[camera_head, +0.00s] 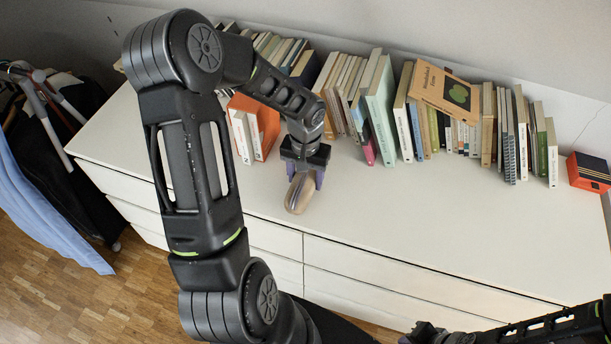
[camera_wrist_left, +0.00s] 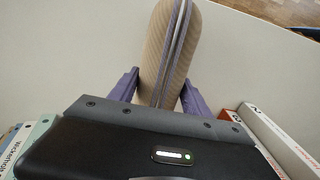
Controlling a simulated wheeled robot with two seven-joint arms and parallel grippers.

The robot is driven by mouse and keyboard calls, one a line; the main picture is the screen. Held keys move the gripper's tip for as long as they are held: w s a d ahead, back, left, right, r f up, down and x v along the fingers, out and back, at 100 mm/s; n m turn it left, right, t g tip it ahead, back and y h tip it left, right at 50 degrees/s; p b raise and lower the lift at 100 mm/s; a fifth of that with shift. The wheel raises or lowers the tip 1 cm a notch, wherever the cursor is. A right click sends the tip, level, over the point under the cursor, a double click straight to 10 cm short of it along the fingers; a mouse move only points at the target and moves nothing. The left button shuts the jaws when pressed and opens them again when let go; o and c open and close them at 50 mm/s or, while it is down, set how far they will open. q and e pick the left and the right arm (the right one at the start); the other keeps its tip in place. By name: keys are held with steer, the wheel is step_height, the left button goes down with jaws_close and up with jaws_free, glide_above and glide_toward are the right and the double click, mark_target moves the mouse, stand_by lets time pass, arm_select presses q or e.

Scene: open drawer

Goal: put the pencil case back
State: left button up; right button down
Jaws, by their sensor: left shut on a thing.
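The pencil case (camera_head: 299,193) is a beige, rounded, oblong case with a grey zip along it. My left gripper (camera_head: 304,175) is shut on one end of it, over the white top of the dresser. In the left wrist view the case (camera_wrist_left: 170,50) points away from the gripper (camera_wrist_left: 160,95), between its two purple fingers. I cannot tell whether the case touches the dresser top. My right arm shows at the bottom right, and its gripper (camera_head: 422,334) is partly cut off at the edge of the view. The dresser drawers in view appear closed.
A long row of books (camera_head: 385,105) stands along the back of the white dresser (camera_head: 430,220). An orange book (camera_head: 262,125) stands left of the gripper. A black and orange box (camera_head: 588,172) is at the right end. The front half of the top is clear. Clothes hang at the left.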

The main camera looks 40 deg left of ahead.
mark_target(306, 174)
arm_select(q)
steer(key=shift+f, duration=0.15)
steer(key=o, duration=1.6)
step_height(306, 174, up, 12)
steer(key=shift+r+b, duration=0.25)
steer(key=shift+b, duration=0.15)
